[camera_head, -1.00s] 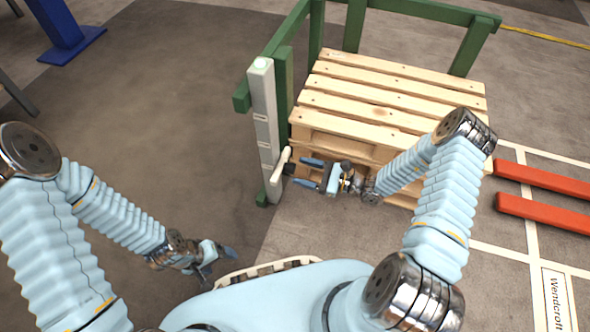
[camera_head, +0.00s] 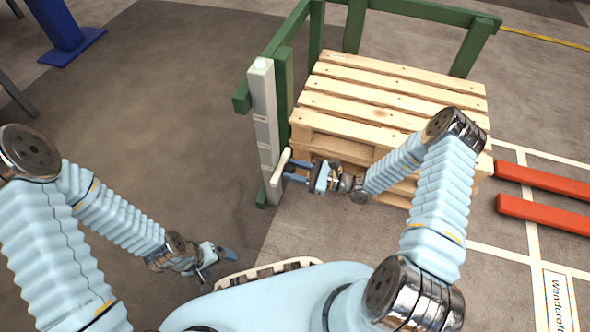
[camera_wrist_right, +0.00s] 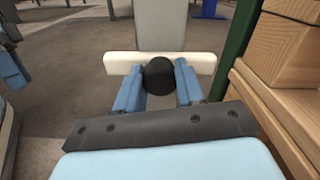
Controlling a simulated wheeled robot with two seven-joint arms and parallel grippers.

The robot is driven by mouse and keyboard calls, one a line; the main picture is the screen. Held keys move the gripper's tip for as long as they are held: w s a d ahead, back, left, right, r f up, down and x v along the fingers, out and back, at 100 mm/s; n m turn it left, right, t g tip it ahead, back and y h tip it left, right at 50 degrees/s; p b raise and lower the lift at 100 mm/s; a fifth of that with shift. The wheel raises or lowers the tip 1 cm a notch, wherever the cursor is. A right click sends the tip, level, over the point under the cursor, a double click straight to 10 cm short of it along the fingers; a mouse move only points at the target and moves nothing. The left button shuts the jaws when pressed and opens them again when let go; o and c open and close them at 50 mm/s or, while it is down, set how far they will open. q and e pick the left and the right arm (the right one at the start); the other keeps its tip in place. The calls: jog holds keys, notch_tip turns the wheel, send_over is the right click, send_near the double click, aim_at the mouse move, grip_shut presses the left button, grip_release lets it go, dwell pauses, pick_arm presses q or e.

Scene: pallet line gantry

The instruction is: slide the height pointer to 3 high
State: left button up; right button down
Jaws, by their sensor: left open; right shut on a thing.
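The height pointer is a cream bar (camera_head: 281,167) low on the pale upright post (camera_head: 264,115), and it also shows in the right wrist view (camera_wrist_right: 119,63). Its round black knob (camera_wrist_right: 159,77) faces me there. My right gripper (camera_head: 291,171) is shut on the knob, one blue finger on each side of it in the right wrist view. The post carries several marks, too small to read in the head view. My left gripper (camera_head: 219,265) is open and empty, low at the left of my base, away from the post.
A stack of wooden pallets (camera_head: 385,100) stands right of the post, close beside my right forearm. A green frame (camera_head: 284,75) encloses it. Red forks (camera_head: 545,180) lie at the far right. Open floor (camera_head: 150,100) lies left of the post.

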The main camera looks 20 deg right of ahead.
notch_tip(320, 180, up, 10)
jog(key=p, duration=0.8)
jog(key=shift+r, duration=0.25)
jog(key=shift+f, duration=0.1)
jog(key=c, duration=0.7)
grip_release()
jog(key=v, duration=1.4)
jog(key=shift+a, duration=0.1)
